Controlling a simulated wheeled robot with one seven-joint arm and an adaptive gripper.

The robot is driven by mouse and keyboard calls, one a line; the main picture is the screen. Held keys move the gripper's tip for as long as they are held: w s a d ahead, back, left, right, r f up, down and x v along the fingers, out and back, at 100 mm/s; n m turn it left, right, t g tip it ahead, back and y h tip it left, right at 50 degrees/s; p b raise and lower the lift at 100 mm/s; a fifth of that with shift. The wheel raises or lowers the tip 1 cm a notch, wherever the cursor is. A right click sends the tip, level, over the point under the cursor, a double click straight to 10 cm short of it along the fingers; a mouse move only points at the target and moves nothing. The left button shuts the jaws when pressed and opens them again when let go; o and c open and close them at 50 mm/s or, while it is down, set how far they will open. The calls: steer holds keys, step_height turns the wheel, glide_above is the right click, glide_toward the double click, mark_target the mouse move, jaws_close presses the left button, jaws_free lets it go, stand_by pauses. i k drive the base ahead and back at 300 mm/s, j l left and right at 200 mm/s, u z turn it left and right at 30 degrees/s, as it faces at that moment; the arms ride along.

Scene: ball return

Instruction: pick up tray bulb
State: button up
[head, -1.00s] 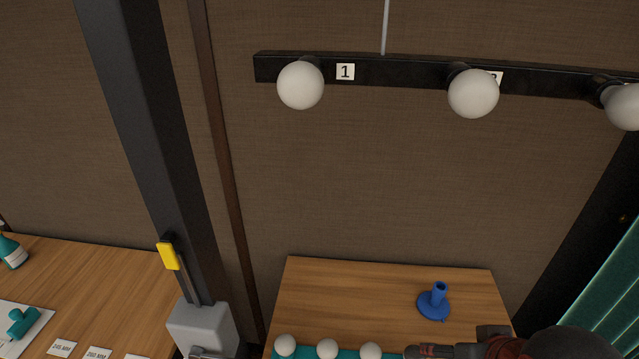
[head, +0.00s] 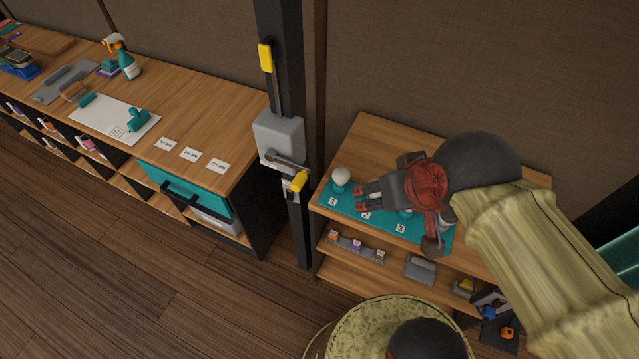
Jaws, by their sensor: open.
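A teal tray (head: 345,208) with number labels lies on the front of the small wooden shelf unit's top. One round white bulb (head: 341,175) stands at its left end. The two fingertips are apart. Whether a bulb lies behind or below the gripper cannot be seen.
A long wooden workbench (head: 210,110) with a spray bottle (head: 128,65) runs left. Small items sit on the shelf (head: 350,245) below. Floor at lower left is clear.

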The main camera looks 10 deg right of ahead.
mark_target(341, 176)
steer(key=z, duration=1.95)
steer(key=u, duration=1.95)
steer(key=i+j, duration=0.1)
steer(key=j, duration=0.35)
steer(key=i+j+z, duration=0.1)
steer(key=j, duration=0.3)
